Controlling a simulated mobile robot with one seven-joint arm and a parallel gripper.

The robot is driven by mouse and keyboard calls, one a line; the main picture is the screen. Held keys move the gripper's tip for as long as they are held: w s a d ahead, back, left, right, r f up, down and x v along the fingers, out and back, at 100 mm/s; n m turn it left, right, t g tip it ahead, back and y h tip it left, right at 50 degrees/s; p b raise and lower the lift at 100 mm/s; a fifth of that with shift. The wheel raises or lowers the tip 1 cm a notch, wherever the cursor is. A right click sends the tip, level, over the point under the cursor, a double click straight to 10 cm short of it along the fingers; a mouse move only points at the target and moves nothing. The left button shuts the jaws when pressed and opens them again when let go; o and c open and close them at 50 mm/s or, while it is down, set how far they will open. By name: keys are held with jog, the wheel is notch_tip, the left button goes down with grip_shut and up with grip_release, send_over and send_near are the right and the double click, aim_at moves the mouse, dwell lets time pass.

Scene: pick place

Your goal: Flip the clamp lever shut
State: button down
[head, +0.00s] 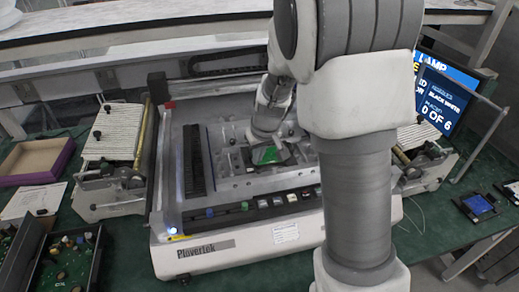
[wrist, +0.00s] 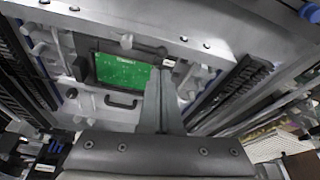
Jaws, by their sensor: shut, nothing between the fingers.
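A green circuit board (wrist: 122,72) sits in a dark frame in the metal fixture of the machine; it also shows in the head view (head: 268,156). My gripper (wrist: 160,76) is shut and empty, with its fingers pointing at the board's right edge. In the head view my gripper (head: 264,138) is low over the fixture, close to the board. A small dark part (wrist: 160,51) at the board's corner, just beyond the fingertips, may be the clamp lever; I cannot tell its position. Whether the fingers touch it is unclear. My arm hides the fixture's right side in the head view.
The white machine (head: 205,250) stands on a green bench, with a row of buttons along its front. Racks of boards (head: 115,135) stand to its left. A purple-edged tray (head: 35,160) is at far left. A screen (head: 445,95) is at right.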

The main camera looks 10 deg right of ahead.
aim_at(257, 170)
jog(key=shift+x, duration=1.9)
